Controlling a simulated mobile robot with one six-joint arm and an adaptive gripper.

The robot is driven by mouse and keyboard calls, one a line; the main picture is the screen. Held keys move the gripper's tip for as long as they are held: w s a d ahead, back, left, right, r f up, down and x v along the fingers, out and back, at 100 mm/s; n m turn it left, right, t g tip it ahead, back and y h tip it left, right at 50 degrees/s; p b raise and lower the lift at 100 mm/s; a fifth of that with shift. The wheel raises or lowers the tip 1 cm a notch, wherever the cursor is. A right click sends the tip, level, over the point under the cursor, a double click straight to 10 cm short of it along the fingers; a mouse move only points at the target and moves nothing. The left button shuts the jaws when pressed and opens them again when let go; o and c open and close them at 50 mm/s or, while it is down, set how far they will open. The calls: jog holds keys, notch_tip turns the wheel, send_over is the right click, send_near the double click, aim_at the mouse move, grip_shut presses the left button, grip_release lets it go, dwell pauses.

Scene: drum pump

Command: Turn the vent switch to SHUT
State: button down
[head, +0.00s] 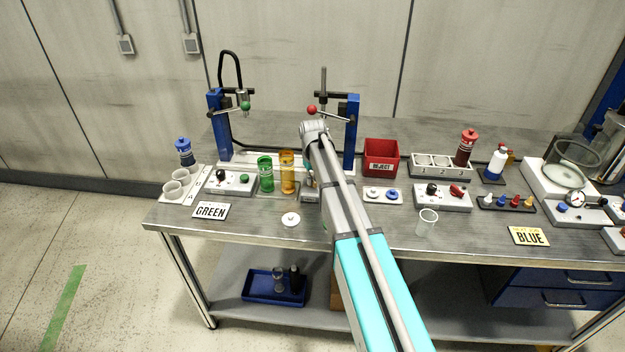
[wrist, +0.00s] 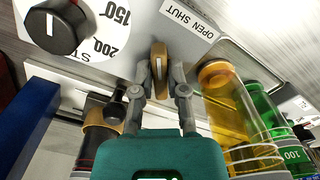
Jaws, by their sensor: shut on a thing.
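The vent switch (wrist: 159,62) is a small tan lever on a pale panel (wrist: 180,30), close to a label (wrist: 188,22) reading OPEN SHUT. In the wrist view my gripper (wrist: 160,78) has its two grey fingers shut on the lever, one on each side. The lever stands roughly upright in the picture; I cannot tell which word it points at. In the head view my arm hides the gripper and switch, and only a small part of a grey unit (head: 309,192) shows beside the arm.
A black dial (wrist: 58,27) marked 150 and 200 and a small black knob (wrist: 115,106) are left of the fingers. An amber cylinder (wrist: 228,105) and a green cylinder (wrist: 266,108) stand close on the right. A red REJECT bin (head: 381,156) is right of my arm.

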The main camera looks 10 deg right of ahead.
aim_at(313, 179)
jog(key=shift+n, duration=0.3)
jog(key=c, duration=0.7)
grip_release()
jog(key=shift+o, duration=0.2)
jog(key=shift+m, duration=0.5)
notch_tip(313, 179, up, 14)
jog(key=p, duration=1.4)
jog(key=s+f+m+b, duration=0.1)
jog(key=s+f+b, duration=0.1)
jog(key=s, duration=1.2)
jog(key=s+f+m+b, duration=0.1)
jog(key=s+f+b, duration=0.2)
jog(key=s, duration=1.1)
jog(key=shift+s+a+m, duration=0.2)
jog(key=shift+s+m, duration=0.1)
jog(key=shift+s, duration=0.05)
